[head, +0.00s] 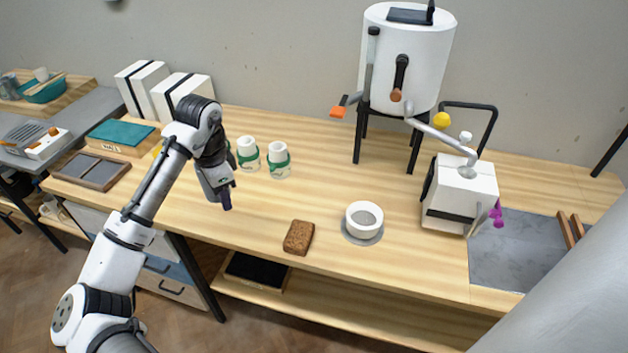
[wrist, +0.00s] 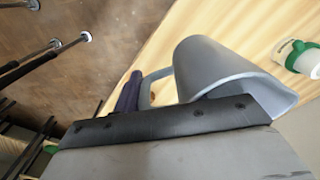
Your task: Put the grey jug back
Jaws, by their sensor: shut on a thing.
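The grey jug (wrist: 205,65) is close up in the wrist view, its open mouth towards the lower right. Its handle (wrist: 156,88) points left, against the dark fingertips of my gripper (wrist: 130,92). My gripper is shut on the jug, apparently at the handle. In the head view my gripper (head: 227,199) is over the front left part of the wooden bench (head: 330,150), with its dark fingertips pointing down. There the jug is largely hidden by my gripper and wrist, and I cannot make out its outline.
Two white jars with green bands (head: 248,152) stand just behind my gripper. A brown sponge (head: 299,237) and a white bowl (head: 364,218) lie to the right. Further right are a white tank (head: 407,60) on black legs and a white box-shaped device (head: 458,190).

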